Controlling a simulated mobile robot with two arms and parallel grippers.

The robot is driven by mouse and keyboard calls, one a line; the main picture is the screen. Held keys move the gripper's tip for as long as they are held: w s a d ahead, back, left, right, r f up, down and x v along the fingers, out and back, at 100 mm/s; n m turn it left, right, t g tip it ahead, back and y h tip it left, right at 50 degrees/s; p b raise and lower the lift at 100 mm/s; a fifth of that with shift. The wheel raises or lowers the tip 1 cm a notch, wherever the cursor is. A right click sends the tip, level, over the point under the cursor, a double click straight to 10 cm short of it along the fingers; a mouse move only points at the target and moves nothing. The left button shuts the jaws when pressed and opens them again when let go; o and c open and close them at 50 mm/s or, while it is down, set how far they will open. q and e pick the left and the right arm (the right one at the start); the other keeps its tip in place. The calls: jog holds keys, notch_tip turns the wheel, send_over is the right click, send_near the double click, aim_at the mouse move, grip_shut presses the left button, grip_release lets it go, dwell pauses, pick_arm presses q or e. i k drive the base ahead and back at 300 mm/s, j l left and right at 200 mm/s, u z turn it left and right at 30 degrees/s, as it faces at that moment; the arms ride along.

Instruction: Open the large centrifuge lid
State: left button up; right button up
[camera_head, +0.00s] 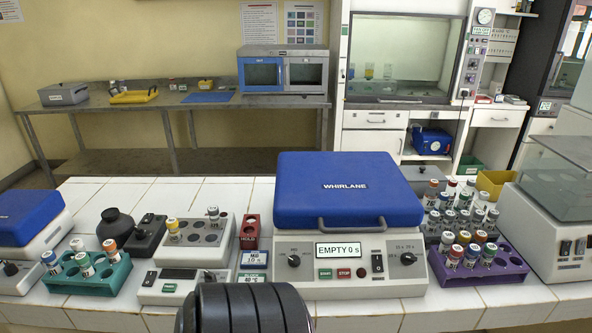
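The large centrifuge (350,255) stands on the white tiled bench, right of the middle. It has a white body, knobs, buttons and a display reading "EMPTY 0 s". Its blue lid (347,190), marked "WHIRLANE", lies over the top of the body and looks closed. A grey bar handle (352,226) runs along the lid's front edge. Neither of my grippers is in view, and nothing touches the lid or handle.
Tube racks, one grey (462,222) and one purple (512,268), stand close on the centrifuge's right. A red holder (250,230), small labelled blocks and a white heating block (185,282) stand on its left. A dark ribbed cylindrical part (245,308) fills the bottom middle.

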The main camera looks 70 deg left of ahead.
aim_at(331, 191)
jog(key=j+u, duration=0.1)
jog(key=u, duration=1.85)
